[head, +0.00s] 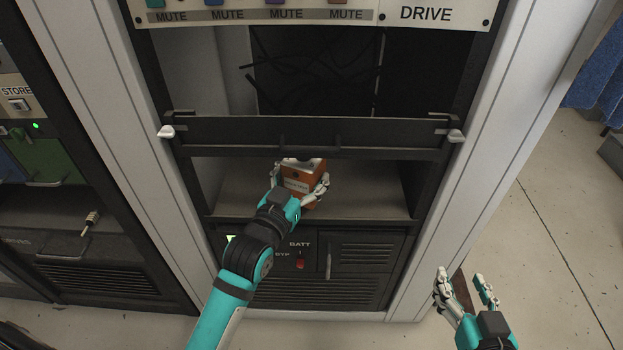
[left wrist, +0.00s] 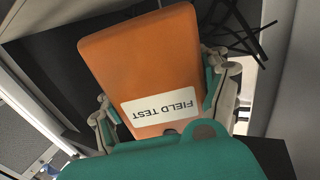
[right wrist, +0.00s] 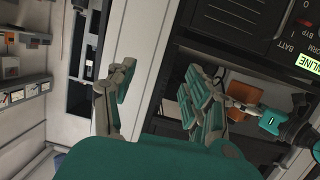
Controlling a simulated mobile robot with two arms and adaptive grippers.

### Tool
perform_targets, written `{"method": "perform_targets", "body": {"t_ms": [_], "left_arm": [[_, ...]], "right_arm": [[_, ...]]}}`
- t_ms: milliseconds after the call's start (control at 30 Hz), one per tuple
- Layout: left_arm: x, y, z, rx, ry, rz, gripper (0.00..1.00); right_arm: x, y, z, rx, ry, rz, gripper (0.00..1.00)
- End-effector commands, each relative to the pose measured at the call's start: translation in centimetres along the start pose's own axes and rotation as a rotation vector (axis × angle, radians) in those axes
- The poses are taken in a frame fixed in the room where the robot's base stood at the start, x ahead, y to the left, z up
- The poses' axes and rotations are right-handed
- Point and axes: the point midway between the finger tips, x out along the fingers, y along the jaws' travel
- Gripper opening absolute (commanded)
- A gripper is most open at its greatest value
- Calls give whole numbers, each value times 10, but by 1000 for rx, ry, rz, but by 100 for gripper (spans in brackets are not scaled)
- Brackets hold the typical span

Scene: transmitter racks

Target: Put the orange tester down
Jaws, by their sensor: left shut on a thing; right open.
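The orange tester (head: 297,182) is in the rack's open bay, over the grey shelf (head: 369,201). My left gripper (head: 302,190) is shut on it, with a finger on each side. In the left wrist view the tester (left wrist: 150,65) fills the middle, its white FIELD TEST label upside down. I cannot tell whether its base touches the shelf. In the right wrist view the tester (right wrist: 243,91) is small, beyond the right fingers. My right gripper (head: 466,287) is open and empty, outside the rack at the lower right.
A dark crossbar (head: 312,134) with two light end handles spans the bay above the tester. Dark cables (head: 315,70) hang behind it. A BATT panel (head: 330,262) lies below the shelf. The shelf is clear right of the tester. Another rack (head: 70,215) stands at left.

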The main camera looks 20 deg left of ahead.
Motion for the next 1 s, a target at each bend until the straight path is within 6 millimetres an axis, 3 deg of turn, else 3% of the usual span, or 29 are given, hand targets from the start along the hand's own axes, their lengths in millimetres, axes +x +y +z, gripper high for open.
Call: {"method": "perform_targets", "body": {"t_ms": [100, 233, 367, 700, 1000], "left_arm": [[25, 0, 0, 0, 6, 0, 25], [38, 0, -1, 0, 4, 0, 25], [40, 0, 3, 0, 2, 0, 25], [40, 0, 31, 1, 3, 0, 24], [39, 0, 34, 1, 3, 0, 24]], "right_arm": [[3, -3, -20, 1, 121, -7, 52], [2, -5, -35, 2, 198, -12, 52], [1, -6, -44, 3, 252, -15, 52], [-19, -14, -100, 11, 602, -35, 52], [-25, -16, -111, 14, 665, -38, 52]]}}
